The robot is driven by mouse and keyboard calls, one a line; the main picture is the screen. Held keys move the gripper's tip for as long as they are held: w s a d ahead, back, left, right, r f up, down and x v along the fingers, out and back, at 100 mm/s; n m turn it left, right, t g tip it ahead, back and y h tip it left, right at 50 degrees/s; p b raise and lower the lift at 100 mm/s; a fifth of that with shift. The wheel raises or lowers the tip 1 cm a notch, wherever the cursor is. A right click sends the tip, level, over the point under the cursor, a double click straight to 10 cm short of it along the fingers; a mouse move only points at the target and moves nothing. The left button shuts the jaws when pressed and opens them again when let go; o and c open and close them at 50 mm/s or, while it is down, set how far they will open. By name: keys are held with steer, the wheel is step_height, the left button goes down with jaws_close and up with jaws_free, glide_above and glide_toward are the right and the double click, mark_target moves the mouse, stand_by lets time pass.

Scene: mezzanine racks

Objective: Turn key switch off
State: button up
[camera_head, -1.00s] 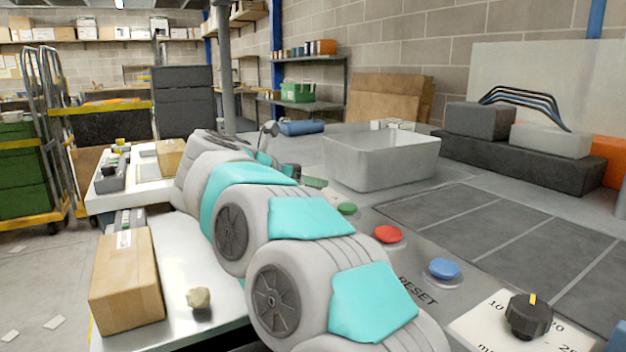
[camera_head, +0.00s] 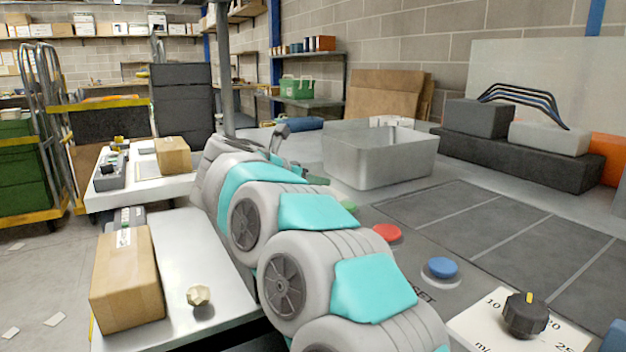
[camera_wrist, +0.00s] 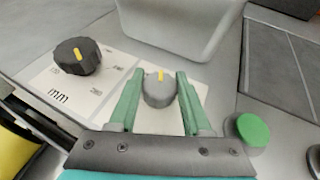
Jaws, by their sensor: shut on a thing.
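In the head view, my arm hides the knob and most of the gripper.
A black dial (camera_wrist: 77,58) with a yellow mark sits left of the knob; a green button (camera_wrist: 252,130) is at its right. Red (camera_head: 387,233) and blue (camera_head: 440,268) buttons and another black dial (camera_head: 526,314) line the panel. A grey bin (camera_head: 378,158) stands behind.

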jaws_close()
steer(key=shift+f+n+y+b, duration=0.2)
steer(key=shift+n+y+b, duration=0.35)
steer(key=shift+b, duration=0.35)
steer(key=shift+d+r+n+t+y+b, duration=0.1)
steer(key=shift+r+n+t+y+b, duration=0.1)
steer(key=shift+n+t+y+b, duration=0.75)
steer(key=shift+n+y, duration=0.8)
steer(key=shift+y, duration=0.2)
